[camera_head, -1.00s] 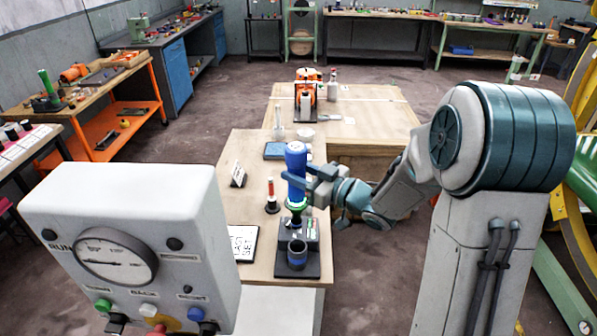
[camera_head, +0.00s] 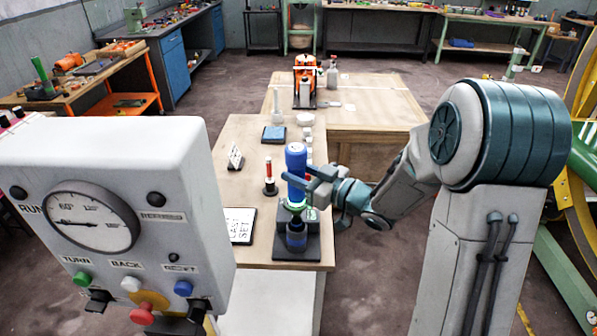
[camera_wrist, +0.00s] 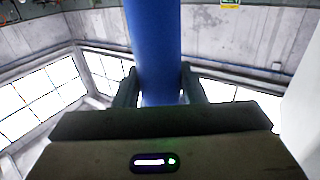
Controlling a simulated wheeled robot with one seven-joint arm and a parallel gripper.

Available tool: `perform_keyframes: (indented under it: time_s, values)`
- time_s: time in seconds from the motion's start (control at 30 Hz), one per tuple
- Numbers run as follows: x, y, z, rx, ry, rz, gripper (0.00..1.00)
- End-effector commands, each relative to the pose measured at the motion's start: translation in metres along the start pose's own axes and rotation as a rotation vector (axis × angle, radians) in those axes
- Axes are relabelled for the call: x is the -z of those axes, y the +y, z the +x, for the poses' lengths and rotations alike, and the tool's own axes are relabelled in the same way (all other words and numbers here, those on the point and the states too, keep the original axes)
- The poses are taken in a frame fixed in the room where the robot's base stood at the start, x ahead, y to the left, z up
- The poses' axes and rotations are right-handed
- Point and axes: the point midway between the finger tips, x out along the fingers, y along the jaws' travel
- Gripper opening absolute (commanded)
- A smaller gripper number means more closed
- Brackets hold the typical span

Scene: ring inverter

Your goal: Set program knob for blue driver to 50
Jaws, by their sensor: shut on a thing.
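My gripper (camera_head: 312,180) is shut on the blue driver (camera_head: 296,160), an upright blue cylinder. In the wrist view the driver (camera_wrist: 153,45) rises between the two fingers (camera_wrist: 160,88). A dark stand (camera_head: 297,250) with a cup and some green is just below the driver; whether they touch is unclear. A pale control panel (camera_head: 120,150) fills the near left. It carries a round dial (camera_head: 90,220), green, white and blue buttons, a red knob (camera_head: 150,305) and dark knobs (camera_head: 98,300) along its lower edge. I cannot tell which is the program knob or its setting.
A red-handled tool (camera_head: 269,172) stands left of the driver. A lettered card (camera_head: 240,224) and a small sign (camera_head: 235,157) are on the wooden bench (camera_head: 240,258). An orange machine (camera_head: 304,80) stands farther back.

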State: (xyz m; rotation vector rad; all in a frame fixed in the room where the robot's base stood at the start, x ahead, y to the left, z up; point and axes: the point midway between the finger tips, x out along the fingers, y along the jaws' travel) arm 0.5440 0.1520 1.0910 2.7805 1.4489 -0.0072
Motion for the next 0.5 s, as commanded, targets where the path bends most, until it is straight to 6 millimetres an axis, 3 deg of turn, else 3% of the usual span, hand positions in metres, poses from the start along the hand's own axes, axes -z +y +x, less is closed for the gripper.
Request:
perform_keyframes:
  time_s: [0.5]
  values:
    - [-0.06, 0.0, 0.001, 0.0, 0.004, -0.002, 0.08]
